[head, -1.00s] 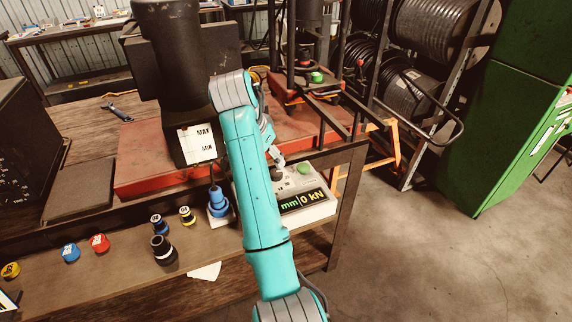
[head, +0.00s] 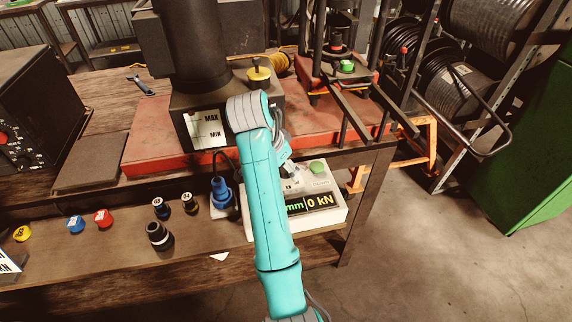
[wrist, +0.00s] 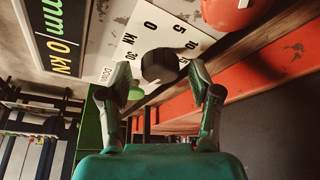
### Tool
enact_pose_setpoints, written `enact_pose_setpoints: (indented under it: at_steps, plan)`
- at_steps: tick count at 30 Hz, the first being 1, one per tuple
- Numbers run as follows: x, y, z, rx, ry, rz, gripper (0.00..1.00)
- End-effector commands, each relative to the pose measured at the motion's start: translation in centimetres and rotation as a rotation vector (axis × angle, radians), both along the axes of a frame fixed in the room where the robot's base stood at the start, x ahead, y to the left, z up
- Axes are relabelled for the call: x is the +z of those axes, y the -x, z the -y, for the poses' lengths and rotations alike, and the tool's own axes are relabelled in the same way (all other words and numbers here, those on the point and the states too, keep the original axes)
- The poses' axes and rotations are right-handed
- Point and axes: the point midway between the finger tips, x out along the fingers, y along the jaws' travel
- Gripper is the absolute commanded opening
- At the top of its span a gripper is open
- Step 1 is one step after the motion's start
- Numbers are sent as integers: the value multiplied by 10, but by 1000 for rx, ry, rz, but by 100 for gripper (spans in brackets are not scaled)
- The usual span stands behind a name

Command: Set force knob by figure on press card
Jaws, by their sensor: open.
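The force knob (wrist: 158,66) is a dark round knob on a white scale plate (wrist: 187,42) in the wrist view, with figures such as 0, 5, 15 and 30. My gripper (wrist: 159,72) is open, with one finger on each side of the knob; I cannot tell whether they touch it. In the head view my gripper (head: 287,168) is over the white control box (head: 328,198), and my arm hides part of it. The box's display (head: 316,203) reads 0 kN. I cannot make out a press card with a force figure.
A green button (head: 318,167) is on the box, close right of my gripper. A blue plug (head: 220,192) stands left of the box. Several dies and coloured caps lie further left on the shelf.

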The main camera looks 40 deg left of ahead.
Motion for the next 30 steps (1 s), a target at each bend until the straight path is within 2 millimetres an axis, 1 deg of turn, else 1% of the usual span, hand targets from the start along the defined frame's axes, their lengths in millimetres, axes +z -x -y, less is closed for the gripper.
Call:
enact_pose_setpoints:
  at_steps: [1,2,3,5,6,8,15,20,26,30]
  plan:
    - [0,0,0,0,0,0,60]
    - [0,0,0,0,0,0,53]
    - [0,0,0,0,0,0,43]
    - [0,0,0,0,0,0,28]
    - [0,0,0,0,0,0,18]
    - [0,0,0,0,0,0,3]
    - [0,0,0,11,0,0,4]
    - [0,0,1,58,-1,1,4]
    - [0,0,1,183,-1,0,4]
    - [-1,-1,2,306,-1,0,4]
